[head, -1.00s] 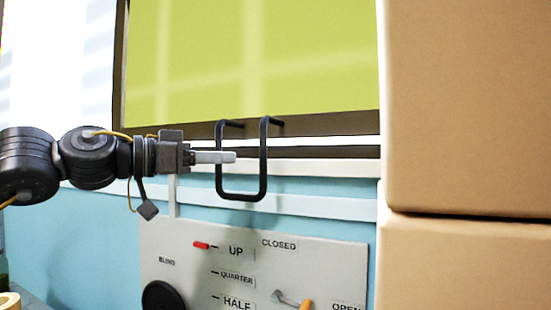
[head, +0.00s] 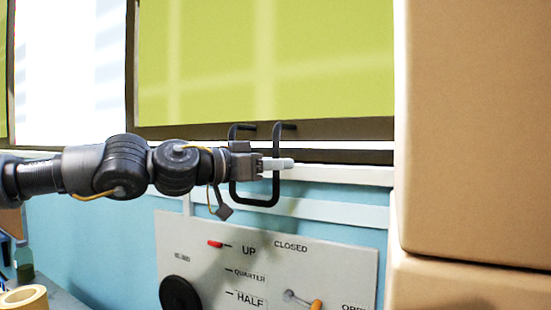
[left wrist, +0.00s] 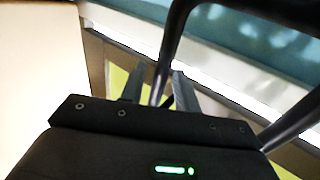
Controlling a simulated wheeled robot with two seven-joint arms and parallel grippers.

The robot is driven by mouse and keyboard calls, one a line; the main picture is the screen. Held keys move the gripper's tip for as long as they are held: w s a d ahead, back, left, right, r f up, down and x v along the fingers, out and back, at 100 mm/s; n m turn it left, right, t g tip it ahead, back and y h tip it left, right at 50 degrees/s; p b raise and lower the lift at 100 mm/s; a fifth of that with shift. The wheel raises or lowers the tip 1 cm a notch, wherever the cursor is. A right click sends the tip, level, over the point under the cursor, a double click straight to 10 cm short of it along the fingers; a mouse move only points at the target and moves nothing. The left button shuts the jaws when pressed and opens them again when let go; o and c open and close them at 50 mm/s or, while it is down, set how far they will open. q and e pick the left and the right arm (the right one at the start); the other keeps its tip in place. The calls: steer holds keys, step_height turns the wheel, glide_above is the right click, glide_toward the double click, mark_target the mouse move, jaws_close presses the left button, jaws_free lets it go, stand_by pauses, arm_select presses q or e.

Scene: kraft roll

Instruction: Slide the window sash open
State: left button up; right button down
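The window sash has a dark bottom rail (head: 340,129) below a yellow-green pane or blind (head: 270,60). A black U-shaped handle (head: 257,202) stands out from this rail. My left gripper (head: 280,163) comes in from the left across the handle, and its pale fingertips reach just past the right-hand bar. In the left wrist view a dark handle bar (left wrist: 172,50) runs down between the two fingers (left wrist: 157,88), with gaps seen beside it. The fingers look open around the bar, not clamped. My right gripper is not in view.
Stacked cardboard boxes (head: 475,120) stand close on the right, beside the window. Below is a grey control panel (head: 215,265) with a black knob (head: 180,294) and an orange-tipped lever (head: 303,300). A tape roll (head: 24,297) and a green bottle (head: 24,262) are at lower left.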

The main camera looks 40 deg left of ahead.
arm_select(q)
steer(key=shift+w, duration=0.1)
steer(key=shift+c, duration=0.2)
jaws_close()
stand_by(1.3)
